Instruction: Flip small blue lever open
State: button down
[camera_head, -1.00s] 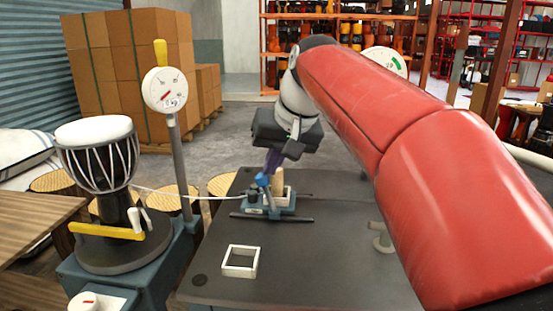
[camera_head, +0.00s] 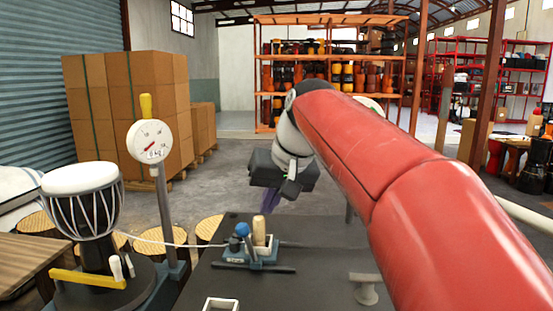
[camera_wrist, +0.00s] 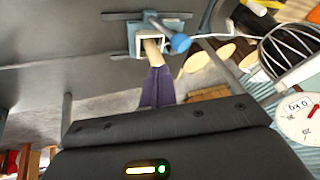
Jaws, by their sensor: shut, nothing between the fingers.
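The small blue lever has a round blue knob (camera_head: 242,230) and stands on a blue-grey fixture (camera_head: 262,265) on the dark table. A pale wooden peg (camera_head: 259,228) stands upright just right of the knob. My gripper (camera_head: 268,207) has purple fingers, shut and empty, above the fixture and apart from the knob. In the wrist view the fingers (camera_wrist: 157,70) point at the peg (camera_wrist: 152,48), with the blue knob (camera_wrist: 180,43) just to their right. The lever's pivot is hard to make out.
A white square frame (camera_head: 221,304) lies on the table front. A dial gauge (camera_head: 149,141) on a post and a white-topped drum (camera_head: 80,177) stand left. A pale cord runs from the drum side to the fixture. A grey knob (camera_head: 365,287) stands right.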

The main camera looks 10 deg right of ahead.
notch_tip(320, 180, up, 9)
jog(key=s+a, duration=0.1)
jog(key=s, duration=0.1)
jog(key=shift+s+a, duration=0.2)
jog(key=shift+s, duration=0.15)
jog(key=shift+r, duration=0.1)
